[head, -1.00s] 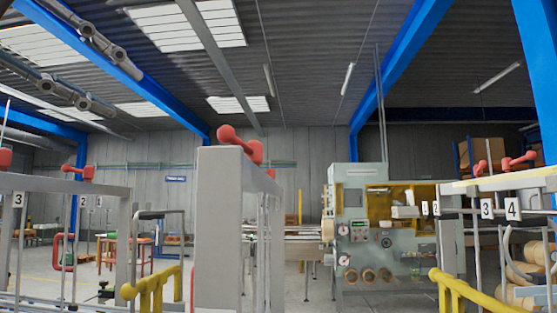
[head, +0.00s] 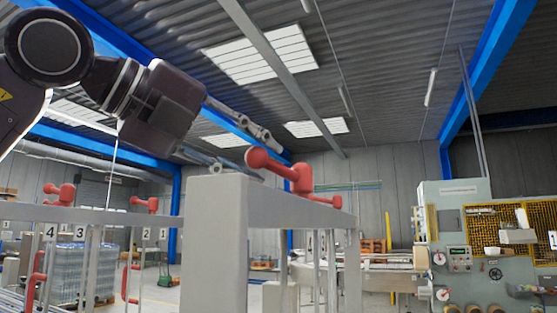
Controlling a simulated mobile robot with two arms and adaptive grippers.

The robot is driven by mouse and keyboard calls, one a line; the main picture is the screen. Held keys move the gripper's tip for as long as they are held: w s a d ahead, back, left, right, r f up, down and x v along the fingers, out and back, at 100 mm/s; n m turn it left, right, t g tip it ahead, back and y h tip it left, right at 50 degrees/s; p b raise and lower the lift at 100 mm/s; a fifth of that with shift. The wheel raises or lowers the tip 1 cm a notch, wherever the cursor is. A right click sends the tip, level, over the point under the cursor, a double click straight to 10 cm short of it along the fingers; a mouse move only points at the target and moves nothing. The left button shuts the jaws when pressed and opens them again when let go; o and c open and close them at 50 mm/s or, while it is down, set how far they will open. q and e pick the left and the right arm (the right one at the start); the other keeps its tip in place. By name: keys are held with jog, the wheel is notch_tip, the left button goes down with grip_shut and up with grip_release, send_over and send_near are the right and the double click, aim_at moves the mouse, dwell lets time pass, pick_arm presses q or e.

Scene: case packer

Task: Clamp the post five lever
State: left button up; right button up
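No number is readable on this post's near face. My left gripper (head: 273,163) reaches in from the upper left with two grey fingers apart and nothing between them that I can make out. My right gripper is not in view.
Posts numbered 4, 3, 2 and 1 stand on the left rail (head: 20,212), with red levers (head: 62,193) on top. A second red lever (head: 328,201) shows behind the near one. A packing machine (head: 455,225) stands at the right. Bottle stacks (head: 95,272) stand at left.

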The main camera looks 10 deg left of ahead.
aim_at(295, 178)
pick_arm(q)
jog(key=p+x, duration=0.1)
jog(key=x, duration=0.3)
jog(key=shift+w+d, duration=0.25)
jog(key=shift+w, duration=0.1)
jog(key=shift+w+f, duration=0.1)
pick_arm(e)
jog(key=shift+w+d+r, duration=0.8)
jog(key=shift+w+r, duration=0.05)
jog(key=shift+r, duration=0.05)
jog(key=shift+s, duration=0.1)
pick_arm(q)
jog(key=shift+w+d, duration=0.1)
jog(key=shift+d, duration=0.05)
jog(key=c, duration=0.7)
grip_shut()
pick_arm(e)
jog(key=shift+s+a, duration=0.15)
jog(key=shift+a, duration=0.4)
